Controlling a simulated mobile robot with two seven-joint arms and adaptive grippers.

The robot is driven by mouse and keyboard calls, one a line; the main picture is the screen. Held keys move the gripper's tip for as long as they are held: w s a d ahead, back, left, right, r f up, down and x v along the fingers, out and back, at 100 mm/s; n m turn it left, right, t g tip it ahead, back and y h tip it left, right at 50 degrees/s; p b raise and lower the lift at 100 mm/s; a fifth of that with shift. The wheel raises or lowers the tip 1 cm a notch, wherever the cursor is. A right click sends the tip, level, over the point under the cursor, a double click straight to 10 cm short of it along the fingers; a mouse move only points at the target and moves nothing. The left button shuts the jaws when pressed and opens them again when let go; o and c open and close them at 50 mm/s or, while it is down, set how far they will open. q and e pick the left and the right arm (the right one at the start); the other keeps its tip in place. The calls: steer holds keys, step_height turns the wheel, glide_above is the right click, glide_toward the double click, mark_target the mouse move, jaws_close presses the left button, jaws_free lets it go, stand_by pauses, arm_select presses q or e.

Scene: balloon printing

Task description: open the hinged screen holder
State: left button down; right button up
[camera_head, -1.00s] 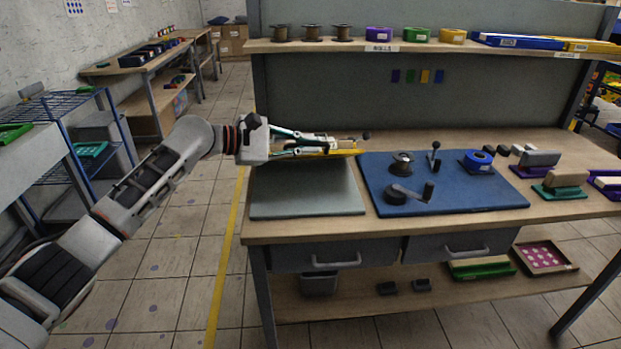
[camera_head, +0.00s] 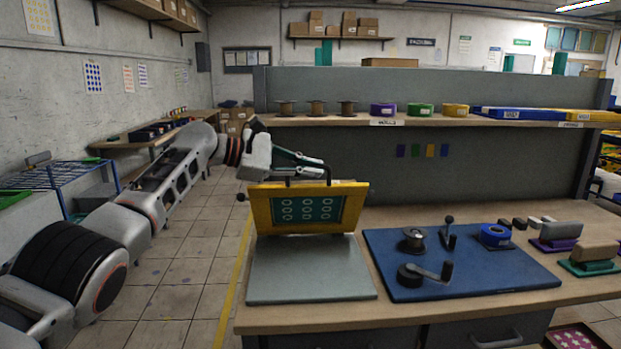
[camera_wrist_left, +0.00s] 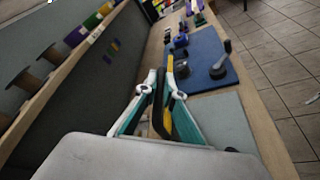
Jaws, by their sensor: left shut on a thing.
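The hinged screen holder (camera_head: 262,211), a yellow frame around a teal screen (camera_head: 307,209) with pale ring prints, stands steeply raised at the back of the grey base plate (camera_head: 310,272). Its printed face points toward the head camera. A dark handle (camera_head: 290,181) runs along its top. My left gripper (camera_head: 324,172) is shut on this handle from behind and above. In the left wrist view the fingers (camera_wrist_left: 160,98) close on the dark handle, and the yellow frame shows edge-on beside them. My right gripper is not in view.
A blue mat (camera_head: 470,272) to the right carries a dark crank, a spool and a blue tape roll (camera_head: 495,235). Stamps stand at the far right. A back panel and a shelf (camera_head: 440,121) with spools rise behind the holder. The grey plate is bare.

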arm_select(q)
steer(key=shift+w, duration=0.45)
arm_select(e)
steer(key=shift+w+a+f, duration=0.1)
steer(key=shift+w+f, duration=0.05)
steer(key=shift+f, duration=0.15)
arm_select(q)
steer(key=shift+w, duration=0.1)
steer(key=shift+a, duration=0.1)
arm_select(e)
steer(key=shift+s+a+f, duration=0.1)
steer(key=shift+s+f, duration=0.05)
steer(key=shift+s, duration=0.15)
arm_select(q)
steer(key=c, duration=2.4)
jaws_free()
steer(key=shift+f, duration=0.1)
steer(key=shift+c, duration=0.2)
steer(key=shift+r, duration=0.2)
steer(key=shift+a+r, duration=0.3)
steer(key=shift+a, duration=0.45)
steer(key=v, duration=1)
steer(key=shift+a, duration=0.15)
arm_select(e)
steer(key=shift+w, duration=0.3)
